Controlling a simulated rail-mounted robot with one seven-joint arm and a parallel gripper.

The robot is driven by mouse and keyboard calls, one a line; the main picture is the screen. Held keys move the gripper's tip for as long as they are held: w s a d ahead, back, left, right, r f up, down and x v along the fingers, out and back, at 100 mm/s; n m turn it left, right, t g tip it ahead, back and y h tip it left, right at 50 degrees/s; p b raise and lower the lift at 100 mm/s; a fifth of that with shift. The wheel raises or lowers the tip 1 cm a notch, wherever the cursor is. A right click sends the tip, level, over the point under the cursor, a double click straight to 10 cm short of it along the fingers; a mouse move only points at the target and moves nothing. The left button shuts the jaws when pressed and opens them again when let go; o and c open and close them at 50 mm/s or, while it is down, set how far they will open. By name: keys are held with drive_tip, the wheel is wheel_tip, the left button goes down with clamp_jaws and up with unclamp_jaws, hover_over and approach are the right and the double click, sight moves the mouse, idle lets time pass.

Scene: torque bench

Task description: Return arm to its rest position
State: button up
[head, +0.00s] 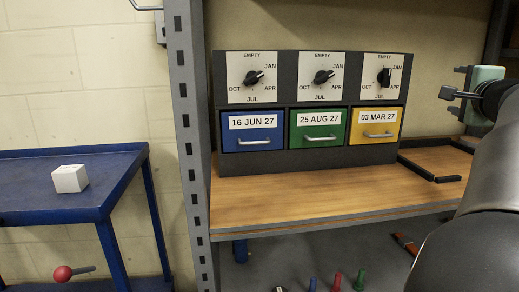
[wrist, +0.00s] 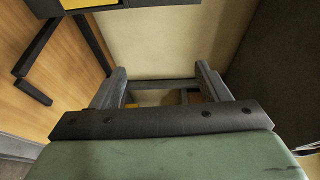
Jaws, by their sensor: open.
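My gripper (head: 452,103) is at the right edge of the head view, to the right of the drawer cabinet and above the right end of the wooden shelf. In the wrist view my gripper (wrist: 162,82) shows two fingers set apart with nothing between them. It is open and empty. My arm comes in from the lower right of the head view. The fingers touch nothing that I can see.
A dark cabinet (head: 282,113) has blue (head: 252,144), green (head: 318,142) and yellow (head: 375,140) drawers, all shut, with dials above. A black frame (head: 432,177) lies on the shelf (head: 300,193). A blue cart (head: 60,205) holds a white box (head: 70,179). A grey post (head: 187,120) stands between.

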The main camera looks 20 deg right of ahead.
drive_tip(key=w+a+f+n+g+y+p, duration=0.1)
drive_tip(key=w+a+n+y+p, duration=0.2)
drive_tip(key=w+a+p, duration=0.35)
drive_tip(key=w+a+f+n+g+y+p, duration=0.1)
drive_tip(key=w+a+n+y+p, duration=0.25)
drive_tip(key=a, duration=0.65)
drive_tip(key=a+f+n+g+y+p, duration=0.1)
drive_tip(key=a+n+g+y+p, duration=0.15)
drive_tip(key=a+p, duration=0.4)
drive_tip(key=a+f+n+g+y+p, duration=0.1)
drive_tip(key=a+f+n+y+p, duration=0.15)
drive_tip(key=a, duration=0.75)
drive_tip(key=s+a+f+n+g+p, duration=0.2)
drive_tip(key=s+a+n+g+p, duration=0.5)
drive_tip(key=s+a+p, duration=0.5)
drive_tip(key=s+a+n+g+h+p, duration=0.2)
drive_tip(key=s+a+n+p, duration=0.2)
drive_tip(key=s+n, duration=0.2)
drive_tip(key=s, duration=0.2)
drive_tip(key=shift+s+f+p, duration=0.25)
drive_tip(key=shift+s+p, duration=0.1)
drive_tip(key=shift+p, duration=0.05)
drive_tip(key=shift+a, duration=0.1)
